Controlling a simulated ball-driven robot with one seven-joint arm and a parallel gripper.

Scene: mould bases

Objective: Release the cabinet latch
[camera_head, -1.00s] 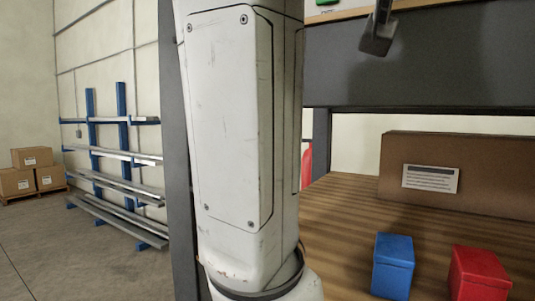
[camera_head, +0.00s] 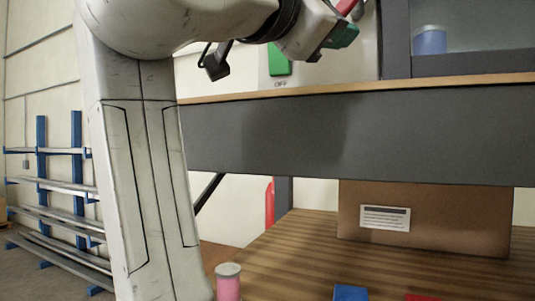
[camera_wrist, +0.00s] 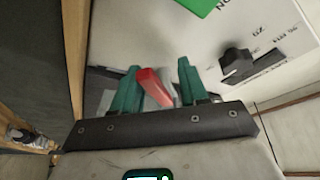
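A red bar (camera_wrist: 154,87), which looks like the latch handle, shows between the teal fingers of my gripper (camera_wrist: 158,88) in the wrist view. The fingers are apart, with a gap between the bar and the right finger. I cannot tell whether the bar touches the left finger. In the head view my gripper (camera_head: 345,34) is at the top edge, partly cut off, with a bit of red (camera_head: 346,6) beside it. The cabinet (camera_head: 396,35) has a dark grey frame and stands on the upper shelf; its latch mount is hidden or out of frame.
A pale panel with a green block (camera_head: 280,56) stands left of the cabinet; the wrist view shows its black knob (camera_wrist: 237,63). A blue container (camera_head: 430,41) is inside the cabinet. Below are a cardboard box (camera_head: 440,215), a pink jar (camera_head: 229,282) and blue (camera_head: 350,293) and red boxes.

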